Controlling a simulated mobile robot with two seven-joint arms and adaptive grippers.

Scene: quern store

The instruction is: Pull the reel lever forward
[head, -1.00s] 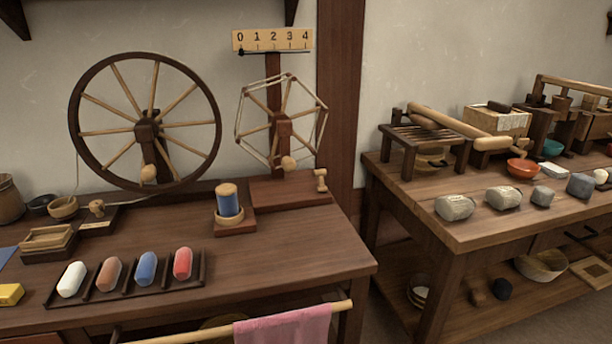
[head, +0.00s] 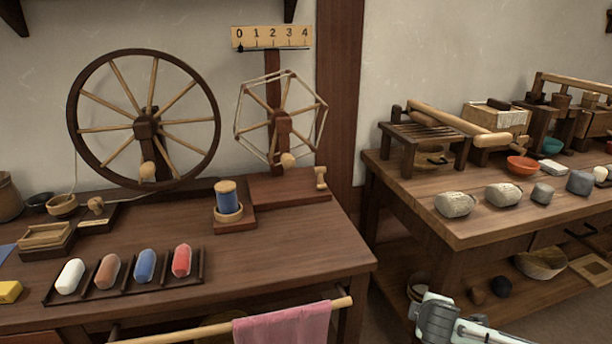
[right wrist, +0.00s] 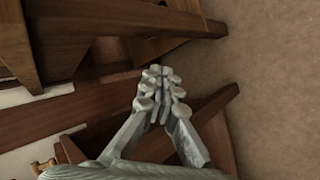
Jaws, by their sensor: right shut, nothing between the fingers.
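The reel (head: 282,125) is a six-sided frame on a dark post, standing at the back right of the left bench. A short pale wooden lever (head: 320,178) with a knobbed top stands upright at the right end of the reel's base (head: 275,192). A pale knob (head: 288,160) sits low on the reel's front. Grey-white parts of my right arm (head: 440,318) show at the bottom right of the head view, well below and right of the lever. In the right wrist view my right gripper (right wrist: 161,88) is shut and empty, apart from the woodwork. My left gripper is out of view.
A large spinning wheel (head: 145,120) stands left of the reel, with a blue spool (head: 228,203) in front. A tray (head: 50,297) of coloured rolls lies nearer. A rail with a pink cloth (head: 282,326) crosses the front. The right bench (head: 420,215) stands beyond a gap.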

